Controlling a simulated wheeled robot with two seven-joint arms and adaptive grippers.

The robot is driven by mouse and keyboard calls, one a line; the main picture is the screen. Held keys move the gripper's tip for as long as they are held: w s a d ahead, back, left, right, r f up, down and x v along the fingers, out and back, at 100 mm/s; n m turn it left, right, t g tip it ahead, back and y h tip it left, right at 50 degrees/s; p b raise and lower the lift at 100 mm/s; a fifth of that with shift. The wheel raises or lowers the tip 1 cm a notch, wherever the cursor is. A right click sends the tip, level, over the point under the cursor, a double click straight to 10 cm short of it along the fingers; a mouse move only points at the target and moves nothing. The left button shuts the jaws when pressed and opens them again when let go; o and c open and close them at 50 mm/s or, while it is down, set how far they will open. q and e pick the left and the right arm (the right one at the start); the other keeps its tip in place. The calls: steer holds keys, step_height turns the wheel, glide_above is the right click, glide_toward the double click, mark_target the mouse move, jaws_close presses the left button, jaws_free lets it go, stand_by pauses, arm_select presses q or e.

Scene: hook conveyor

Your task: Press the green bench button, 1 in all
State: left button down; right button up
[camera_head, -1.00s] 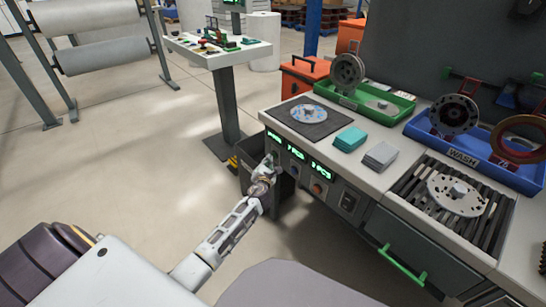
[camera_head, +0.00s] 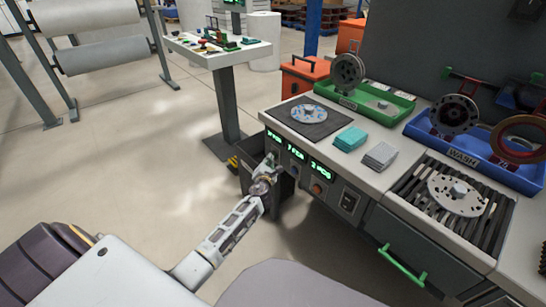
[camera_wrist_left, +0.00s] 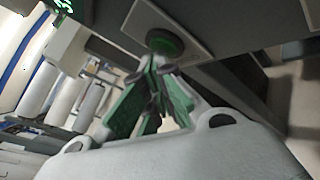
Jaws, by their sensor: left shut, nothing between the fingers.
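The green button (camera_wrist_left: 165,42) is round, in a dark ring on a pale plate on the bench front, in the left wrist view. In the head view my left gripper and wrist cover its likely place. My left gripper (camera_head: 271,158) is at the front panel's left end, below the leftmost green display (camera_head: 274,137). In the left wrist view its fingers (camera_wrist_left: 160,72) are shut and empty, tips right at the button's near edge. I cannot tell whether they touch it. My right gripper is not in view.
The panel also has an orange-red button (camera_head: 317,188) and a black switch (camera_head: 348,203). A dark bin (camera_head: 287,200) stands below the panel. A green drawer handle (camera_head: 402,266) sticks out at the right.

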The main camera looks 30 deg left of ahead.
arm_select(q)
steer(key=shift+s, duration=0.1)
steer(key=shift+s+a+p, duration=0.3)
steer(key=shift+s+p, duration=0.2)
steer(key=shift+s, duration=0.2)
steer(key=shift+s, duration=0.15)
steer(key=shift+s+a+p, duration=0.3)
steer(key=shift+s, duration=0.4)
steer(key=shift+s+a+p, duration=0.35)
steer(key=shift+s, duration=0.4)
steer(key=shift+s+a+p, duration=0.3)
steer(key=shift+s, duration=0.4)
